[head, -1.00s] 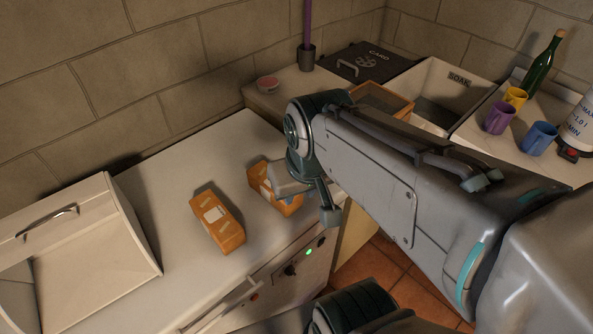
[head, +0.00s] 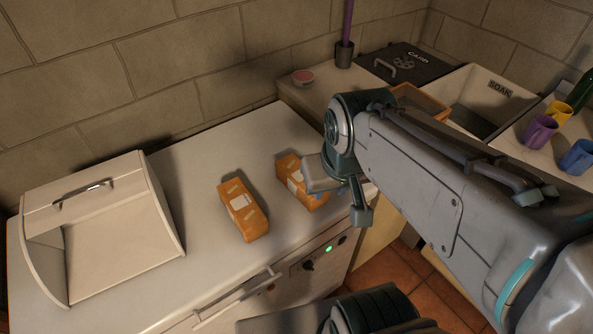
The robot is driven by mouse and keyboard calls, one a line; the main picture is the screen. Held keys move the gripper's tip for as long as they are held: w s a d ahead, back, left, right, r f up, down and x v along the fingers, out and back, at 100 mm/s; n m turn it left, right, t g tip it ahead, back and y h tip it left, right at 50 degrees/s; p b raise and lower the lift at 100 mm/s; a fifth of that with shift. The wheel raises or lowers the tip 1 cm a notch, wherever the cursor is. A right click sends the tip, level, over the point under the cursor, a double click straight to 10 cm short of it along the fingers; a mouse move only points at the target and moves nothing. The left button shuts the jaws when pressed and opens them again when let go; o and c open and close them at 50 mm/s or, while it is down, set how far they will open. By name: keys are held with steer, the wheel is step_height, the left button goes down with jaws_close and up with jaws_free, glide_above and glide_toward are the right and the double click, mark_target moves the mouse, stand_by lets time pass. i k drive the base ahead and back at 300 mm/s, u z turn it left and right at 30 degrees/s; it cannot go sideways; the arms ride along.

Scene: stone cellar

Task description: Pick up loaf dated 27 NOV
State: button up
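Two orange-brown loaves with pale labels lie on the white counter in the head view. The left loaf (head: 243,210) is in full view. The right loaf (head: 291,174) is partly hidden behind my gripper. The dates on the labels are too small to read, so I cannot tell which is 27 NOV. My gripper (head: 340,198) is over the right edge of the right loaf, near the counter's front edge.
A cream bread bin (head: 120,225) stands at the left of the counter. Behind my arm are an orange crate (head: 424,101), a sink marked SOAK (head: 490,105), a dark CARD lid (head: 405,62) and mugs (head: 540,131). The counter behind the loaves is clear.

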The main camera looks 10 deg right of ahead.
mark_target(287, 168)
steer(key=k, duration=0.5)
steer(key=z, duration=1.5)
steer(key=i, duration=0.85)
steer(key=u, duration=3.25)
